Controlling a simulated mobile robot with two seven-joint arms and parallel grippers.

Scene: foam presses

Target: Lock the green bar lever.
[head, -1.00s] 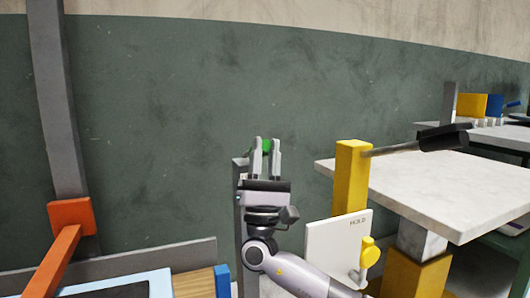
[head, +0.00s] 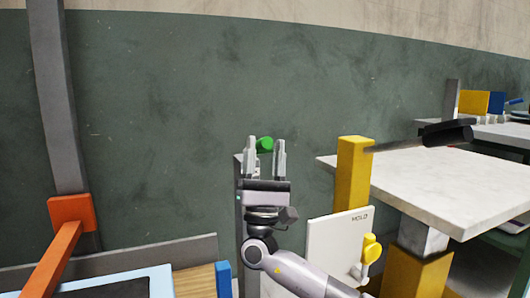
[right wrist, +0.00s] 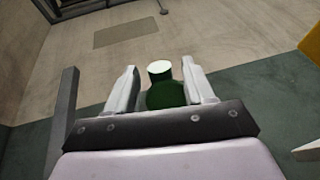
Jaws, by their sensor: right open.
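The green bar lever shows as a green knob (head: 265,144) in the head view, against the dark green wall. It also shows in the right wrist view as a dark green piece (right wrist: 165,95) with a pale, bright end. The rest of the lever is hidden. My right gripper (head: 265,151) is open and points up, with one finger on either side of the green knob. In the right wrist view a gap shows between each finger and the green piece. My left gripper is not in view.
A grey upright (head: 240,215) stands just left of my right gripper. To the right are a yellow post (head: 353,185) with a black-handled lever (head: 445,134), a white table (head: 440,185) and a white MOLD panel (head: 338,245). An orange bar (head: 55,265) is at the left.

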